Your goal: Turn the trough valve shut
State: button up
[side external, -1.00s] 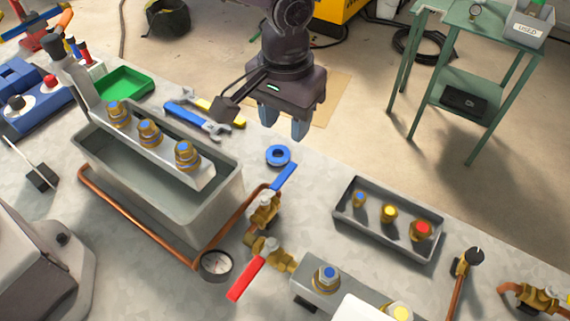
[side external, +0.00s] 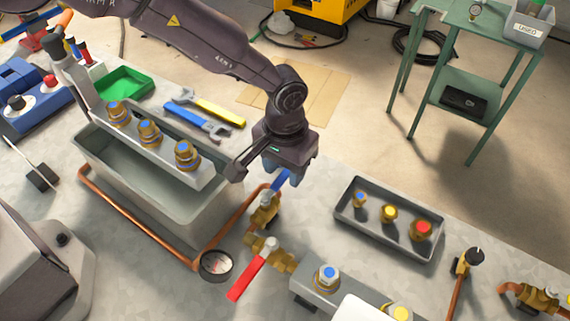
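Two lever valves stand on the bench right of the grey trough (side external: 215,212). One has a brass body (side external: 264,211) on the copper pipe and a blue lever (side external: 281,179) pointing up and right. The other, just below it, has a red lever (side external: 250,272) pointing down and left. The frames do not label either as the trough valve. My gripper (side external: 287,171) is above the far end of the blue lever, its blue-grey fingers apart and pointing down. The lever end shows between or just below the fingers; contact cannot be told.
A round gauge (side external: 216,264) sits by the copper pipe (side external: 135,222). A dark tray (side external: 365,225) with brass fittings lies right of the valves. Wrenches (side external: 205,122) lie behind the trough, and a fittings block (side external: 320,285) stands in front.

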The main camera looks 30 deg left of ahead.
grip_shut()
jog(key=shift+d, duration=0.15)
jog(key=d+m, duration=0.1)
jog(key=m, duration=0.2)
jog(key=shift+s+d+m, duration=0.2)
jog(key=shift+d+m, duration=0.2)
jog(key=d+m, duration=0.1)
jog(key=m, duration=0.1)
jog(key=s+d+m, duration=0.1)
jog(key=m, duration=0.1)
jog(key=shift+s, duration=0.1)
jog(key=m, duration=0.1)
jog(key=s+d+m, duration=0.1)
jog(key=m, duration=0.2)
jog(key=s+m, duration=0.1)
jog(key=shift+s+d+m, duration=0.2)
jog(key=shift+d+m, duration=0.2)
jog(key=shift+s+d+m, duration=0.1)
jog(key=shift+s+m, duration=0.5)
jog(key=shift+m, duration=0.5)
jog(key=shift+s+d+m, duration=0.1)
jog(key=shift+s+m, duration=0.45)
jog(key=shift+m, duration=0.55)
